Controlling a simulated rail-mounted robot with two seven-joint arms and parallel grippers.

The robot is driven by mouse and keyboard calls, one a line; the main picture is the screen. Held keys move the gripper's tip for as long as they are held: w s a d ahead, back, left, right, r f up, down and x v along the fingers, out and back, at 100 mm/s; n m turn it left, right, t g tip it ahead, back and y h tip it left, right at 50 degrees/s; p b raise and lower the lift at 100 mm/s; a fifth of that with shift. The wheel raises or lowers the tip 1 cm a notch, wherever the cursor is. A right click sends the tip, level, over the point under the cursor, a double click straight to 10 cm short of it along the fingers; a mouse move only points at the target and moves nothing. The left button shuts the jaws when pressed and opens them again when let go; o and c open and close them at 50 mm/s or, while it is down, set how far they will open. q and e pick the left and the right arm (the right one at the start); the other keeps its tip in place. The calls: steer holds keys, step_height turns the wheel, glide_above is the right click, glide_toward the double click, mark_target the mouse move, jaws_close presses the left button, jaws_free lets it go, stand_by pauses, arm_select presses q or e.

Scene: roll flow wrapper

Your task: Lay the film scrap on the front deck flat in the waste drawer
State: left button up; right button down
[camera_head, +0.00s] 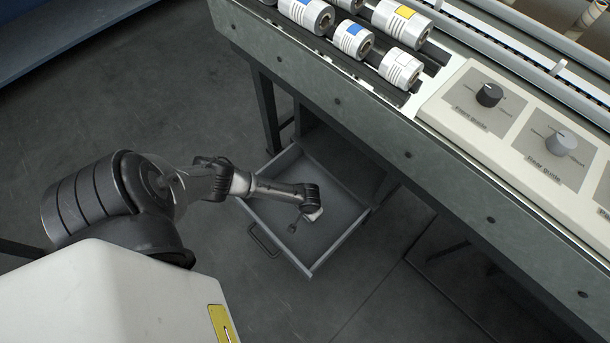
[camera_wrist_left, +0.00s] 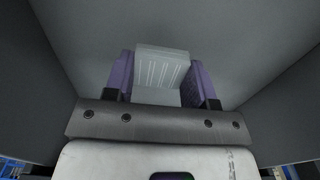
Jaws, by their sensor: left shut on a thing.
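The waste drawer (camera_head: 284,247) is pulled out below the machine in the head view, open at the top, with a bare grey floor. My left arm reaches over its front, and my left gripper (camera_head: 308,214) is inside the drawer's outline, small and partly hidden by the wrist. In the left wrist view, the purple fingers of my left gripper (camera_wrist_left: 162,82) are shut on the film scrap (camera_wrist_left: 162,66), a pale translucent piece with white stripes. The drawer's grey floor (camera_wrist_left: 225,45) lies beyond it. The gap between scrap and floor cannot be judged. My right gripper is not in view.
The machine's front deck edge (camera_head: 408,155) overhangs the drawer's back. Several labelled rolls (camera_head: 352,39) lie on the deck, beside a panel with a front guide knob (camera_head: 489,95) and a rear guide knob (camera_head: 560,143). The drawer handle (camera_head: 263,241) faces the open floor.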

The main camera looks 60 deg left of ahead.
arm_select(q)
steer(key=shift+s+a+f, duration=0.4)
steer(key=shift+s+f, duration=0.05)
step_height(320, 180, down, 4)
steer(key=b, duration=0.4)
steer(key=shift+f, duration=0.15)
steer(key=o, duration=0.9)
